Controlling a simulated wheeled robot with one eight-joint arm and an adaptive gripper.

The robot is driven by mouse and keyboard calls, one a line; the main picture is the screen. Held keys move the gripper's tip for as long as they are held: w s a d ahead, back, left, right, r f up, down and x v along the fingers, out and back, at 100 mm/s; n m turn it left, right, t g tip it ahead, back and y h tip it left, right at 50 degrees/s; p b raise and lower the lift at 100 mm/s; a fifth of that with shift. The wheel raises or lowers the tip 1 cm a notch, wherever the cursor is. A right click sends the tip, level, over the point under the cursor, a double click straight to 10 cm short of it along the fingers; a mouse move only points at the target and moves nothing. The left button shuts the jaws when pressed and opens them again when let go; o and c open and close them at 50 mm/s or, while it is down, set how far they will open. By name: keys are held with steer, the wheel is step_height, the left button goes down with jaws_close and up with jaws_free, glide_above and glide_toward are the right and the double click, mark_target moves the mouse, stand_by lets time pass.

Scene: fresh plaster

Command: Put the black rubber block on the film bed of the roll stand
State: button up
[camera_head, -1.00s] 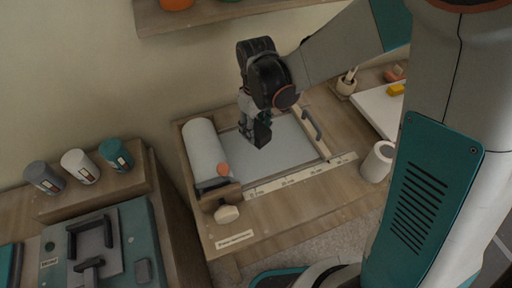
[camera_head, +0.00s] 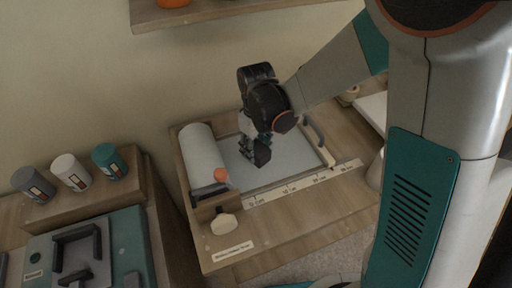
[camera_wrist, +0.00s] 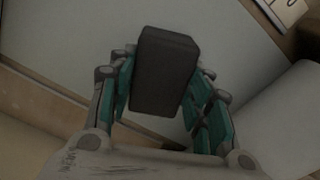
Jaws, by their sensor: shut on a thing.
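The black rubber block (camera_wrist: 163,72) is between the teal-padded fingers of my gripper (camera_wrist: 160,95) in the wrist view. My gripper (camera_head: 256,150) is shut on it. In the head view the dark block (camera_head: 262,156) shows at the fingertips, over the pale grey film bed (camera_head: 290,160) of the roll stand (camera_head: 245,205). I cannot tell whether the block touches the bed. The white film roll (camera_head: 201,153) lies along the left side of the bed. My wrist hides part of the bed's far side.
A dark handle (camera_head: 314,130) stands at the bed's right edge, and a ruler strip (camera_head: 300,185) runs along its front. An orange knob (camera_head: 221,175) is at the roll's near end. Several jars (camera_head: 72,172) and a teal case (camera_head: 95,250) are at left. A shelf (camera_head: 240,12) is above.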

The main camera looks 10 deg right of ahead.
mark_target(256, 147)
steer(key=o, duration=1.3)
steer(key=shift+f, duration=0.15)
step_height(256, 147, up, 12)
steer(key=p, duration=0.4)
steer(key=shift+r, duration=0.2)
